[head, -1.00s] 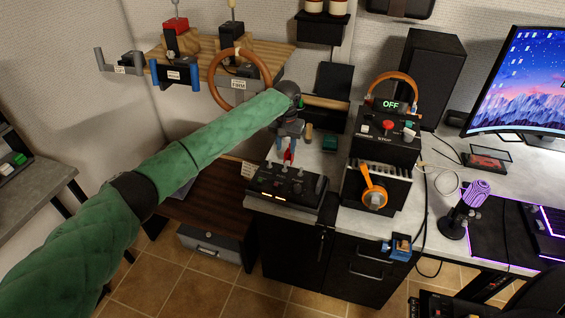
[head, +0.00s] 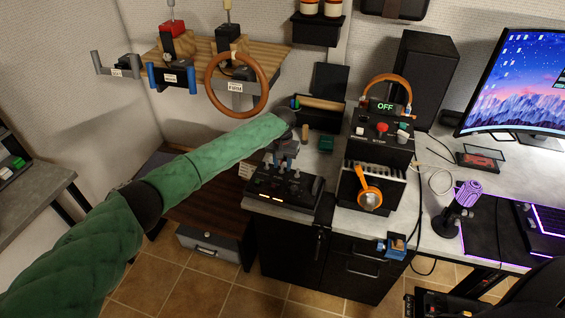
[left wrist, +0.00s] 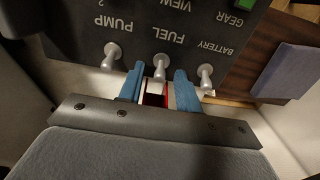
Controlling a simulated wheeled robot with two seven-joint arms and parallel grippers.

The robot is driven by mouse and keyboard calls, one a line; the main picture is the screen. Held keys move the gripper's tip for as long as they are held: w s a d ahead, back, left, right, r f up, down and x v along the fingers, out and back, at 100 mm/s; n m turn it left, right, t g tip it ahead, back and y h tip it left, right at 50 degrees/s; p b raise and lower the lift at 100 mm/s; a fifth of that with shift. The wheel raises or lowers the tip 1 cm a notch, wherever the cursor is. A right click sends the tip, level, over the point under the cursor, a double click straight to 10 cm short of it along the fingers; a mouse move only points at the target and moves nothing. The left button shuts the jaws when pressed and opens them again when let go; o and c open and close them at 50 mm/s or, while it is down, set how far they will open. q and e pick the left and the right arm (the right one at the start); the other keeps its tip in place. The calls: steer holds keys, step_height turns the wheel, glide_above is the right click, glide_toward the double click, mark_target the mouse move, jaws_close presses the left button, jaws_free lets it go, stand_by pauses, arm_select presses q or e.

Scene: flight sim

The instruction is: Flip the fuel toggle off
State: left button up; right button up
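A black switch panel (head: 262,203) stands on the left end of the grey desk. In the left wrist view its labels read upside down: PUMP 2, FUEL, BATTERY. The fuel toggle (left wrist: 160,66) is a silver lever below the FUEL label, between the pump toggle (left wrist: 111,54) and the battery toggle (left wrist: 206,74). My left gripper (left wrist: 160,72) is open, its two blue fingers on either side of the fuel toggle. Contact cannot be told. A small red and white part shows between the fingers. In the head view my left gripper (head: 280,158) is low over the panel. My right gripper is out of view.
A black box (head: 381,148) with an OFF display and an orange lever (head: 369,197) stands right of the panel. A shelf with a brown steering wheel (head: 264,88) is behind my left arm. A purple microphone (head: 467,193) stands farther right.

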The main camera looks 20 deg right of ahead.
arm_select(q)
jaws_close()
